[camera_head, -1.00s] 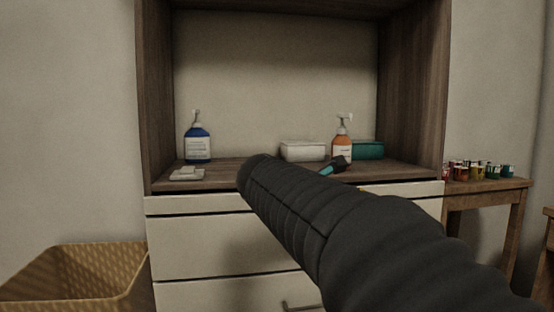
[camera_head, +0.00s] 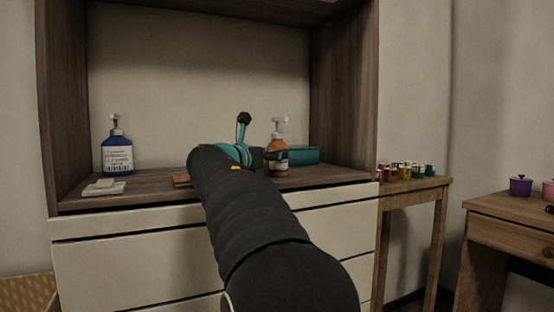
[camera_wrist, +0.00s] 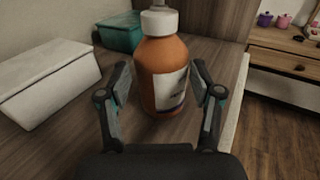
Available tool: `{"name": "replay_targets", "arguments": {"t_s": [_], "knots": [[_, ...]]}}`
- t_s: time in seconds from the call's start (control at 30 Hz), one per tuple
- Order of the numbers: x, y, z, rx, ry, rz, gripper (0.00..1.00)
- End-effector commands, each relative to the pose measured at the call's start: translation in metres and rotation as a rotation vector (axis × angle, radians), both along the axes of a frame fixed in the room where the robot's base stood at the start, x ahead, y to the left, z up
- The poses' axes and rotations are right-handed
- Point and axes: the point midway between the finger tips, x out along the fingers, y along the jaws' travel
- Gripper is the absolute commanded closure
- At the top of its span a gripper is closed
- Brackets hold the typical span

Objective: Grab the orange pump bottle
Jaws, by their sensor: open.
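The orange pump bottle (camera_head: 278,152) stands upright on the wooden shelf top, with a white cap and pump and a pale label. In the wrist view the bottle (camera_wrist: 160,75) is straight ahead, upright, its pump top cut off by the frame edge. My gripper (camera_wrist: 160,80) is open, with one finger on each side of the bottle's lower body. Small gaps seem to show between fingers and bottle; I cannot tell whether either touches. In the head view my arm hides most of the gripper.
A blue pump bottle (camera_head: 117,152) and a small pale stack (camera_head: 104,187) are at the left of the shelf. A white box (camera_wrist: 50,78) lies left of my gripper, a teal box (camera_wrist: 119,32) behind the bottle. Small colourful jars (camera_head: 408,171) stand on a side table.

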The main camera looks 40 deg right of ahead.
Motion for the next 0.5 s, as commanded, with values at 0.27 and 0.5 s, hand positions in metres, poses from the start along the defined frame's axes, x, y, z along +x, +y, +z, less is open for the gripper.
{"name": "replay_targets", "arguments": {"t_s": [0.27, 0.5], "knots": [[0.005, -0.023, -0.001, 0.001, -0.001, -0.005, 0.35], [0.014, -0.054, 0.000, 0.001, -0.001, -0.006, 0.35]]}}
